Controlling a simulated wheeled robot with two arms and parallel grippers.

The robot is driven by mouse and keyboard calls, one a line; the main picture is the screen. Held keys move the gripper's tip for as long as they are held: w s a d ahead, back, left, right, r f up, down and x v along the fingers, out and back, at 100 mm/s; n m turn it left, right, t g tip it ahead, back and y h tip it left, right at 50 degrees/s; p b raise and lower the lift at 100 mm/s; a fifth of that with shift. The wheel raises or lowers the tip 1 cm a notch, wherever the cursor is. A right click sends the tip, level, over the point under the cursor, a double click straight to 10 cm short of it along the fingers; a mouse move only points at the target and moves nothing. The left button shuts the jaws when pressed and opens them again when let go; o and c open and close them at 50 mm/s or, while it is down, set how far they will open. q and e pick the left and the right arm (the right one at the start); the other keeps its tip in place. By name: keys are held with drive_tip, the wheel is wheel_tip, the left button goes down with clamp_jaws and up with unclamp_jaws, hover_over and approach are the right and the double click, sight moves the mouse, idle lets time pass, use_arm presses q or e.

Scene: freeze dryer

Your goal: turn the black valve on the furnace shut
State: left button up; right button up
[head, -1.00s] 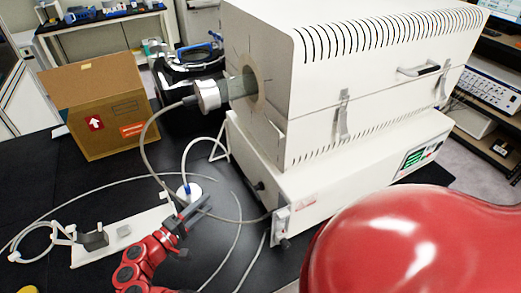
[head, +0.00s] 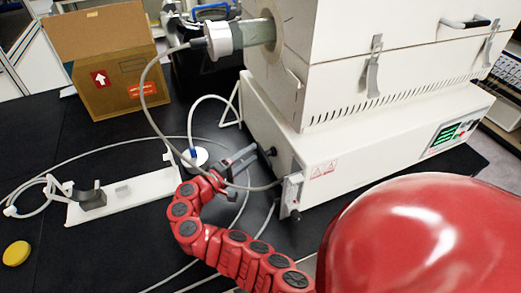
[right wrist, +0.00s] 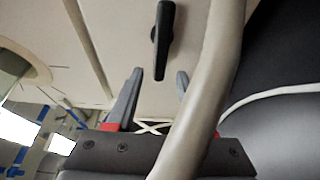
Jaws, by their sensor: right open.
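The furnace (head: 330,150) is a large white box on the right of the head view. Its black valve (head: 270,151) is a small dark knob on the lower left face. In the right wrist view the valve (right wrist: 162,40) is a long black handle, ahead of and between the fingertips. My right gripper (head: 245,158) is just left of the valve with its dark fingers pointing at it. In the right wrist view the right gripper (right wrist: 158,82) is open and empty, apparently short of the handle. My left gripper is not in view.
A grey hose (right wrist: 205,85) passes close across the right finger in the right wrist view. A flowmeter (head: 291,195) is on the furnace's front corner. A white plate (head: 130,196) with tubing lies at left. A cardboard box (head: 105,65) stands behind. A yellow disc (head: 16,253) lies front left.

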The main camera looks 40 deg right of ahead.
sight(258, 149)
drive_tip(key=d, duration=0.5)
drive_tip(key=shift+w+p, duration=0.4)
clamp_jaws()
